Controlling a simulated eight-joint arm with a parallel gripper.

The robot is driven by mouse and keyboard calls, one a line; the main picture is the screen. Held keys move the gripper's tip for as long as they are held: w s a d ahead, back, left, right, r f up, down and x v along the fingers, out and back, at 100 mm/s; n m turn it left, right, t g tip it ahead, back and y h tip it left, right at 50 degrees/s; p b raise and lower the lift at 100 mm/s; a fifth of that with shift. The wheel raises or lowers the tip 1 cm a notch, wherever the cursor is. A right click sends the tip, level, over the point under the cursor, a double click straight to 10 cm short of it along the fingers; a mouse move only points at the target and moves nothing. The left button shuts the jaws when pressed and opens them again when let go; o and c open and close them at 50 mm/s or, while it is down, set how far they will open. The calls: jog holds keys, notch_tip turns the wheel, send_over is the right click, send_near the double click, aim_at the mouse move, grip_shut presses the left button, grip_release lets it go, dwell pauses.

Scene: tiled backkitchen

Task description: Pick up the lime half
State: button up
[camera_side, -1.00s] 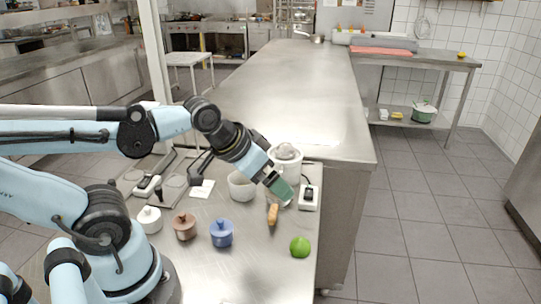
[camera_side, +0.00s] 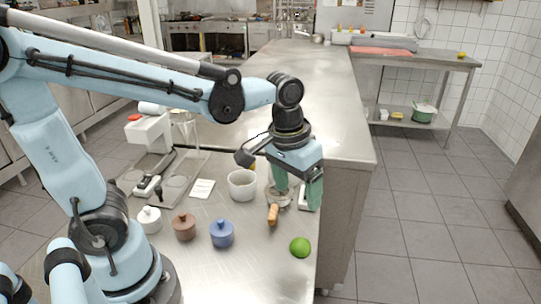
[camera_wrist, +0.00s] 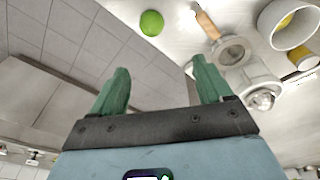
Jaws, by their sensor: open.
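The lime half (camera_side: 300,247) is a bright green rounded piece on the steel counter near its right front edge. Its cut face is not visible. It also shows at the top of the wrist view (camera_wrist: 152,23), beyond the fingertips. My gripper (camera_side: 297,194) is open and empty, with green fingers pointing down. It hangs above the counter, behind the lime half in the side view and apart from it. In the wrist view my gripper (camera_wrist: 160,66) has nothing between its fingers.
A wooden-handled tool (camera_side: 273,214) lies just left of the lime half. A white bowl (camera_side: 242,187) stands behind. Blue (camera_side: 222,235), brown (camera_side: 184,228) and white (camera_side: 150,221) lidded pots stand left. A juicer (camera_wrist: 258,88) is close to my gripper. Counter around the lime half is clear.

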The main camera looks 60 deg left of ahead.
jog(key=shift+w+d+f+g, duration=0.55)
jog(key=shift+d+f+g, duration=0.1)
jog(key=shift+d+g, duration=0.45)
send_over(300, 241)
jog(key=shift+n, duration=0.3)
jog(key=f, duration=0.6)
jog(key=shift+w+d+f, duration=0.15)
jog(key=shift+w+f, duration=0.05)
jog(key=shift+w, duration=0.2)
jog(key=shift+s+f, duration=0.15)
jog(key=shift+f, duration=1.25)
jog(key=shift+s+f, duration=0.15)
jog(key=shift+f, duration=1.2)
jog(key=c, duration=1)
jog(key=shift+r, duration=0.15)
